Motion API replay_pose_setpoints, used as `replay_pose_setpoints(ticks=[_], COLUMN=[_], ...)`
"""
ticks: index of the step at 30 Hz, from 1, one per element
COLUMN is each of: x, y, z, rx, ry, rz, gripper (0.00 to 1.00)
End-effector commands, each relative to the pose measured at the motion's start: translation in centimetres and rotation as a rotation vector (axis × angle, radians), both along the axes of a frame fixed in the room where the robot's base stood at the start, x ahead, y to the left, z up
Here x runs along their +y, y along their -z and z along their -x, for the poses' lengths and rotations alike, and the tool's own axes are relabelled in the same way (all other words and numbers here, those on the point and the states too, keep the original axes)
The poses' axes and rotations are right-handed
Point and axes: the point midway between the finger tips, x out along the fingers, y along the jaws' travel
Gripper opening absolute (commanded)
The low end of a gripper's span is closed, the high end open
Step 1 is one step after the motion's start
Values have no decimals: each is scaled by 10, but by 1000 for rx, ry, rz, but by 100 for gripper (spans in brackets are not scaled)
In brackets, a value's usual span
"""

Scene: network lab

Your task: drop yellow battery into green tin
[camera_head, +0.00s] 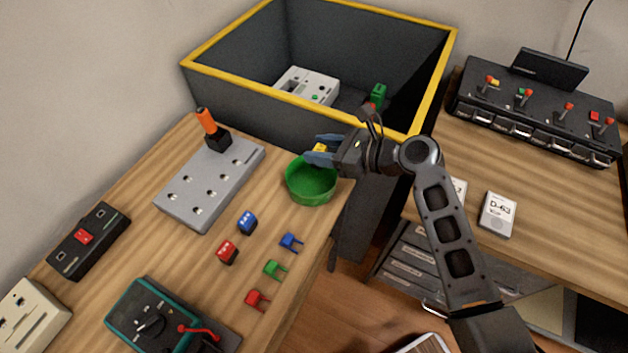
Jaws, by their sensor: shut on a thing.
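The green tin (311,184) is a round open bowl standing on the wooden table near its right edge. My gripper (320,153) is above the tin's back rim, reaching in from the right. Its blue-grey fingers are shut on the yellow battery (320,148), of which only a small part shows between them. The battery is held over the tin's opening or just behind it; I cannot tell the exact height. Part of the tin's inside is hidden by the fingers.
A dark crate with a yellow rim (265,88) stands behind the tin. A grey block with holes (210,182) and an orange-handled part (207,122) is at left. A second desk (550,190) is at right.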

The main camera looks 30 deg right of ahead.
Motion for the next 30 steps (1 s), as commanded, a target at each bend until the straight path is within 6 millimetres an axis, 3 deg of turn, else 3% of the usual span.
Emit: replay_pose_setpoints(ticks=[1,10,23,24,30], x=[0,0,0,0,0], y=[11,38,42,42,42], z=[0,0,0,0,0], rx=[0,-1,-1,-1,-1], ry=[0,0,0,0,0], rz=[0,-1,0,0,-1], gripper=[9,9,9,44,63])
